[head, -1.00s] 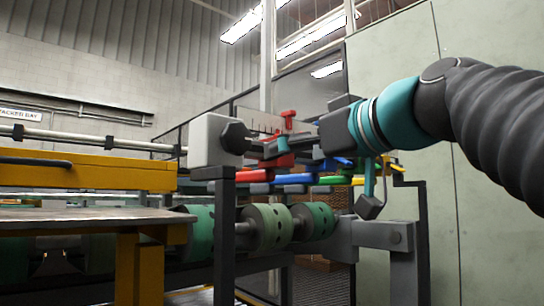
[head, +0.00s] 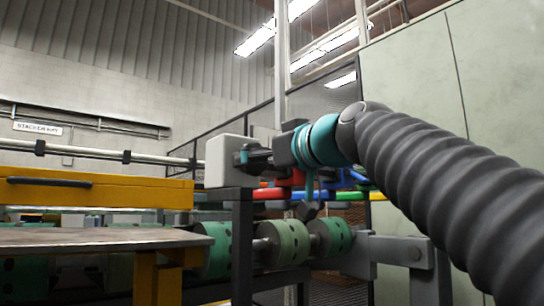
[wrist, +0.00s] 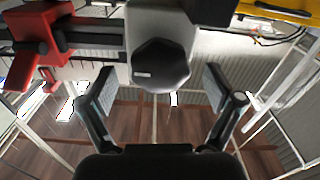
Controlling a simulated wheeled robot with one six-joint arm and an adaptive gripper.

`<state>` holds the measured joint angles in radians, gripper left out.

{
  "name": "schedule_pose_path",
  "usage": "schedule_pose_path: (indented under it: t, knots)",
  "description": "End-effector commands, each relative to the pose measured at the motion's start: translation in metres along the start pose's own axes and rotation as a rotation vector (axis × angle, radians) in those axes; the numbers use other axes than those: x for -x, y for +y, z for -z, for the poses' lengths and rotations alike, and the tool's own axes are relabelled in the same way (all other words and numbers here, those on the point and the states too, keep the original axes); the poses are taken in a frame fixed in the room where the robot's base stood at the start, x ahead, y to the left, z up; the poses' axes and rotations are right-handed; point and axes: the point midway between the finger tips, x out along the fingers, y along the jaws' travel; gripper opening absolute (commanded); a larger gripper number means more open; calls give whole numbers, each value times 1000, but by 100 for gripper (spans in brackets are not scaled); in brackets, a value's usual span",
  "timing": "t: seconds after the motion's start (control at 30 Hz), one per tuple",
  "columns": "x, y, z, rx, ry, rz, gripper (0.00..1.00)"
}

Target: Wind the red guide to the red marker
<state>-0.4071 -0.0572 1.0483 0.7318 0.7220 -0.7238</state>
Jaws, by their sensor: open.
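The red guide (wrist: 36,46) is a red block on a dark rail at the left of the wrist view. A small red piece, seemingly the red marker (wrist: 50,82), shows by a ticked scale; the guide and this piece are apart in the picture. A black hexagonal knob (wrist: 160,65) sits on a pale grey housing (wrist: 150,18), also in the head view (head: 228,160). My gripper (wrist: 160,92) is open, its fingers either side of the knob in the picture; I see no contact.
Green rollers (head: 290,242) lie below the housing. Blue, green and red bars (head: 310,194) sit behind my gripper. A yellow beam (head: 95,192) and a metal table (head: 90,238) stand at the left. A pale panel wall (head: 420,90) rises at the right.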

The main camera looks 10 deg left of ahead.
Motion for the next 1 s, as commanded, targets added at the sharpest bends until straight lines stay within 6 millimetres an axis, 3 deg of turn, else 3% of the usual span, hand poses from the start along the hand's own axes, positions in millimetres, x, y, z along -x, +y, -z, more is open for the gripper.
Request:
schedule_pose_path:
  t: [0.2,0.53,0.8,1.0]
  knots:
    - [-19,0,0,0,0,1,91]
    - [-22,0,0,0,0,0,91]
    - [-22,0,0,0,0,0,31]
    - [-22,0,0,-8,0,0,31]
